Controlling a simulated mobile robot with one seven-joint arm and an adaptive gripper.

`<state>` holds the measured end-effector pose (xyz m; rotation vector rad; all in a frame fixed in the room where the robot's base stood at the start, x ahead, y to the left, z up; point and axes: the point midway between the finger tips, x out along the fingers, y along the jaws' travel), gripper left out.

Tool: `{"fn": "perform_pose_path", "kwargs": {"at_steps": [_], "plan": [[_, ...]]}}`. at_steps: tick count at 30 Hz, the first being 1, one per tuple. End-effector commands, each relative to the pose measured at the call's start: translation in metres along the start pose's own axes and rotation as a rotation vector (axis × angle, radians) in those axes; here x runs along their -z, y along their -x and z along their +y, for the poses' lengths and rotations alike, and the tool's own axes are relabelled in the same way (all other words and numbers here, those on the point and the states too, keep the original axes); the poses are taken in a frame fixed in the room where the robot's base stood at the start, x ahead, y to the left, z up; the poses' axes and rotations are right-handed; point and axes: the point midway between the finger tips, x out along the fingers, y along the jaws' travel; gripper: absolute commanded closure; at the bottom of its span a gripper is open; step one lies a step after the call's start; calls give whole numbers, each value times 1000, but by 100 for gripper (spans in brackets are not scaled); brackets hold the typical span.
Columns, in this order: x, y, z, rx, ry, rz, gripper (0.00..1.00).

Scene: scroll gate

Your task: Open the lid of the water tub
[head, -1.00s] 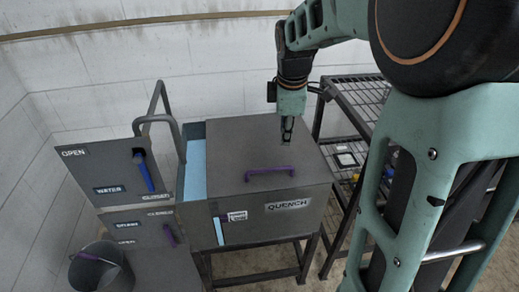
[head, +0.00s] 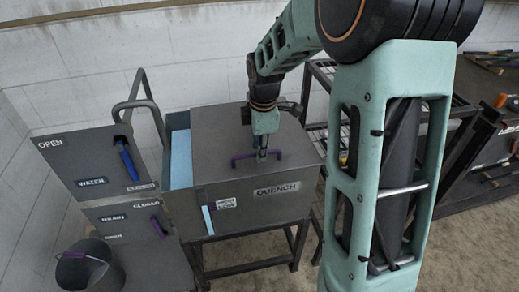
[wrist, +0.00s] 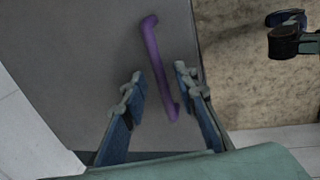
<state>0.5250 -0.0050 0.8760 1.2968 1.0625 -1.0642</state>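The water tub (head: 240,213) is a grey metal box labelled QUENCH on a stand. Its grey lid (head: 215,150) lies over most of the top, with blue water showing along the left side. The purple bar handle (head: 272,153) runs across the lid near its front edge. My gripper (head: 262,154) points down just over the handle in the head view. In the wrist view, my gripper (wrist: 160,80) is open, and the handle (wrist: 158,60) runs between and beyond the fingertips. I cannot tell how far above the handle the fingers are.
Left of the tub is a panel (head: 90,165) labelled WATER with a blue lever (head: 127,160). Below it are a DRAIN panel and a dark bucket (head: 85,270). A bent grey pipe (head: 148,105) rises beside the tub's left side. A metal rack stands to the right.

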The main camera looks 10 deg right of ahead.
Motion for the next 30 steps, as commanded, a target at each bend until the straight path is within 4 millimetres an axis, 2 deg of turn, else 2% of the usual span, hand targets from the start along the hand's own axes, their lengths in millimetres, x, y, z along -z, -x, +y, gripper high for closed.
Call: {"fn": "perform_pose_path", "kwargs": {"at_steps": [9, 17, 30], "plan": [[0, -3, 0, 0, 0, -1, 73], [0, -3, 0, 0, 0, 0, 100], [0, -1, 1, 2, 0, 0, 100]]}}
